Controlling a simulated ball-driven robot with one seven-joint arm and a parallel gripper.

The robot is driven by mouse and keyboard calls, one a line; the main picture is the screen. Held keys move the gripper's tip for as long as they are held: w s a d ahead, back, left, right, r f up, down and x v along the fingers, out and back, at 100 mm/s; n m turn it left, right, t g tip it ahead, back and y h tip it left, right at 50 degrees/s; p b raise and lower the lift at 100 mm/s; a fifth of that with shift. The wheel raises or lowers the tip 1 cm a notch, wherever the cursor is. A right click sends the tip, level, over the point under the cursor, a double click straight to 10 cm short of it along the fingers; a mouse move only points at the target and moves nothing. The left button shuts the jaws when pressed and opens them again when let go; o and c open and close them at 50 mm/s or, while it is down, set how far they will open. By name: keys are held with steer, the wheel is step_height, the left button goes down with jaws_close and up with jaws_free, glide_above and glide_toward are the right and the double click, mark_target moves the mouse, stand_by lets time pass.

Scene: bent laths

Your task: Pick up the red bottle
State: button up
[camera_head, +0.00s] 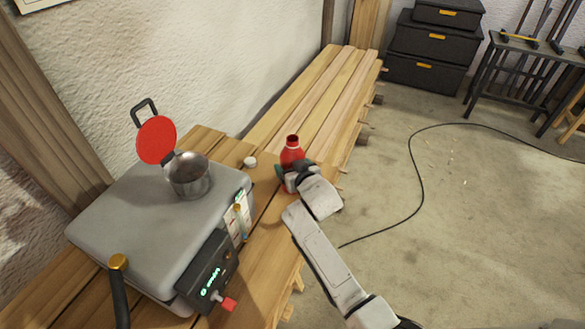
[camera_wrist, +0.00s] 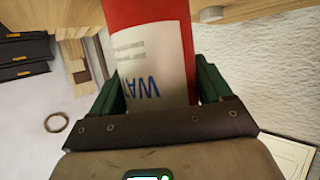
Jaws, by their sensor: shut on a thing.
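The red bottle (camera_head: 292,152) is at the wooden bench's near edge in the head view, its open neck pointing up. My gripper (camera_head: 294,177) is at the bottle's lower part and covers it there. In the wrist view the bottle (camera_wrist: 148,50) fills the upper middle, with a white label and blue letters. The green fingers of my gripper (camera_wrist: 160,95) stand on both sides of it, shut on it. The bottle's base is hidden in the head view, so I cannot tell whether it touches the bench.
The bench (camera_head: 318,95) of wooden laths runs along the wall. A grey machine (camera_head: 150,225) stands left of the bottle, with a metal pot (camera_head: 188,180) and red lid (camera_head: 157,139) on top. A small white cap (camera_head: 250,161) lies near the bottle. A black cable (camera_head: 418,180) crosses the floor.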

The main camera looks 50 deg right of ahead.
steer(key=c, duration=0.5)
steer(key=shift+r, duration=0.1)
